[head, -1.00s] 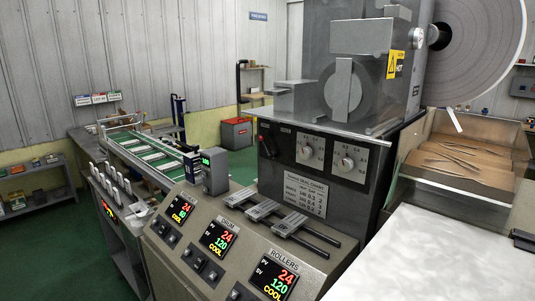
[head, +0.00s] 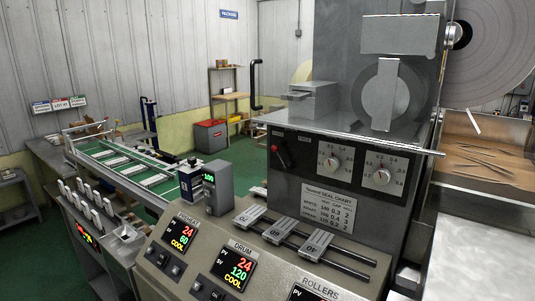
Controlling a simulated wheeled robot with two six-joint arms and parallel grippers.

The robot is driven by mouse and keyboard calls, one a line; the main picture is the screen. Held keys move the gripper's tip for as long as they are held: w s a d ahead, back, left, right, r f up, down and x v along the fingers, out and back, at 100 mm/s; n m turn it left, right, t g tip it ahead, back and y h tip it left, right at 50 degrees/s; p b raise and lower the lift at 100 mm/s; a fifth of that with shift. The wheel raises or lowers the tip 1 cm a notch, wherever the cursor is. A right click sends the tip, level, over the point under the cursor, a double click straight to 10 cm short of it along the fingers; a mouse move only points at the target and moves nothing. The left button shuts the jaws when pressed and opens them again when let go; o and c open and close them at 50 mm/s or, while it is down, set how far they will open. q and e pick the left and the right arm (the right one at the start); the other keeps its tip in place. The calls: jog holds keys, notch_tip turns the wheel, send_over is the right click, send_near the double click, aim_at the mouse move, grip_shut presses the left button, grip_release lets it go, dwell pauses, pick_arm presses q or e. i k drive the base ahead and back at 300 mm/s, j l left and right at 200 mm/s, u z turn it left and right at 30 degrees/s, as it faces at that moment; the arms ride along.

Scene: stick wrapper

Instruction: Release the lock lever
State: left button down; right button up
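A small dark lever with a red tip (head: 280,155) sits on the upper left of the grey machine's front panel, left of two round dials. It looks tilted; I cannot read its label or tell whether it is the lock lever. A black upright handle (head: 254,84) stands out at the left side of the machine's upper part. Neither of my grippers is in view.
The machine's sloped console (head: 208,250) has several lit displays and switches. Sliding blocks on rails (head: 313,245) lie above it. A green conveyor (head: 125,160) extends at left. A white table (head: 480,260) stands at right. Green floor is open at far left.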

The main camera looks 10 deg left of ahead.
aim_at(286, 166)
jog(key=i+j+z, duration=0.25)
jog(key=j, duration=0.5)
jog(key=j+z, duration=0.3)
jog(key=j, duration=0.45)
